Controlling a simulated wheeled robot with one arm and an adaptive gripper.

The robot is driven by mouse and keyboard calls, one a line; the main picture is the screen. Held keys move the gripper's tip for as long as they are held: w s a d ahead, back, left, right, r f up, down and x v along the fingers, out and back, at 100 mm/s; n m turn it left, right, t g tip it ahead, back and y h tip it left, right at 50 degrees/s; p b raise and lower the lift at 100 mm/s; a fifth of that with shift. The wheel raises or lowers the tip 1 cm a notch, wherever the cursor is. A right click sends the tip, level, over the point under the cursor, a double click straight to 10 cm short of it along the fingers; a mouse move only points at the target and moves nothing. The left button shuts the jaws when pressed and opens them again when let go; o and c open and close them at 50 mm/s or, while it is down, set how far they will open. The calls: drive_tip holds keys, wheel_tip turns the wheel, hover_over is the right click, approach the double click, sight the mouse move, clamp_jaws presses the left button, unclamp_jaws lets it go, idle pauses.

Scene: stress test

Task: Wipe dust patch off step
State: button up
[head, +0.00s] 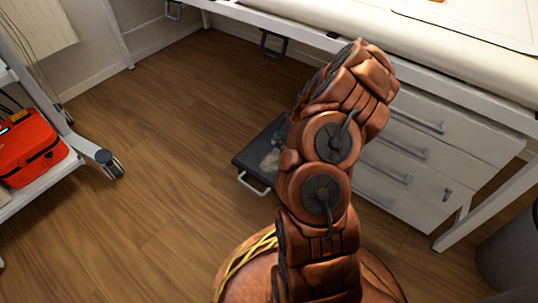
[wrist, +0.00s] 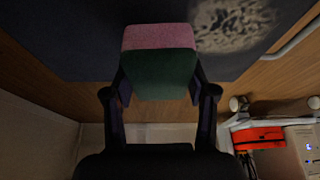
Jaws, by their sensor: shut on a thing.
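The dark step (head: 243,160) stands on the floor beyond my arm, its right part hidden by the arm. A pale, mottled dust patch (head: 269,161) lies on its top. In the wrist view the step (wrist: 60,45) fills the upper part, and the dust patch (wrist: 233,25) is at upper right. My gripper (wrist: 160,80) is shut on a sponge (wrist: 158,38) with a pink layer and a dark green layer. The sponge is just left of the patch in that view; I cannot tell whether it touches the step. In the head view my arm mostly hides the gripper.
The step has a light handle (head: 254,186) at its near side. A white drawer cabinet (head: 415,150) stands under a padded bench at the right. A wheeled cart (head: 70,150) with a red case (head: 28,147) is at the left. Wooden floor between is clear.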

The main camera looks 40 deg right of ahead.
drive_tip(key=shift+r+p, duration=0.85)
drive_tip(key=shift+r, duration=1.5)
